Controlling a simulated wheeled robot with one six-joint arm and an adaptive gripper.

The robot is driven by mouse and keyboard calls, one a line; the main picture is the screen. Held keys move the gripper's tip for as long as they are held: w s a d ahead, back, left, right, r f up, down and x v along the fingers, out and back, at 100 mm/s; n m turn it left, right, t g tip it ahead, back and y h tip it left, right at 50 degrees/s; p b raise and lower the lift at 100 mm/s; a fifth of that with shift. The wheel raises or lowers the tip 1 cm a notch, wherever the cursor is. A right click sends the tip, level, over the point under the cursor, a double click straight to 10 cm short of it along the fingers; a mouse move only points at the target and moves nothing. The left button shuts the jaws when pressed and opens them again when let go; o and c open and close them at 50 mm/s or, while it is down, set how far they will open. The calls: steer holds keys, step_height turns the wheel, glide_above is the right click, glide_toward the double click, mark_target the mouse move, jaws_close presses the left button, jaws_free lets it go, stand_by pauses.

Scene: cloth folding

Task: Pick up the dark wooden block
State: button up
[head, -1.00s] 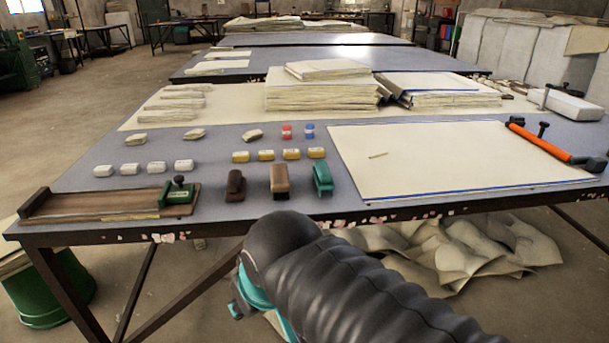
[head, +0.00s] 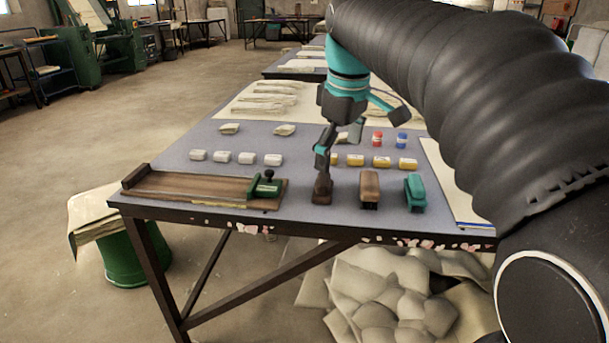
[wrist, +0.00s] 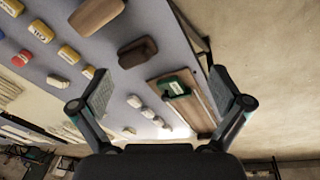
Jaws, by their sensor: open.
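The dark wooden block (head: 322,190) sits near the table's front edge, between the wooden board and a lighter brown block. My gripper (head: 338,148) is above and behind it in the head view, with one finger partly overlapping the block's top in the picture. In the wrist view the dark block (wrist: 137,52) lies beyond and between the two spread fingers of my gripper (wrist: 160,92), a little left of centre. The fingers are open and empty, and the block looks apart from them.
The lighter brown block (head: 370,190) and a teal block (head: 415,193) stand to the right. The wooden board (head: 190,187) with a green clamp (head: 265,187) lies to the left. White pieces (head: 235,158) and yellow pieces (head: 381,162) form a row behind.

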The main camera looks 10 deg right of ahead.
steer(key=w+r+n+g, duration=0.2)
steer(key=w+n, duration=0.3)
steer(key=w, duration=0.7)
steer(key=b, duration=0.3)
glide_above(323, 177)
steer(key=shift+n, duration=0.3)
steer(key=f, duration=0.9)
steer(key=shift+w, duration=0.25)
steer(key=shift+s+f+b, duration=0.2)
steer(key=shift+f+b, duration=0.1)
steer(key=shift+f, duration=1.05)
steer(key=shift+s+f+b, duration=0.15)
steer(key=shift+f+b, duration=0.15)
steer(key=shift+f, duration=1)
steer(key=c, duration=1.2)
steer(key=shift+r, duration=0.1)
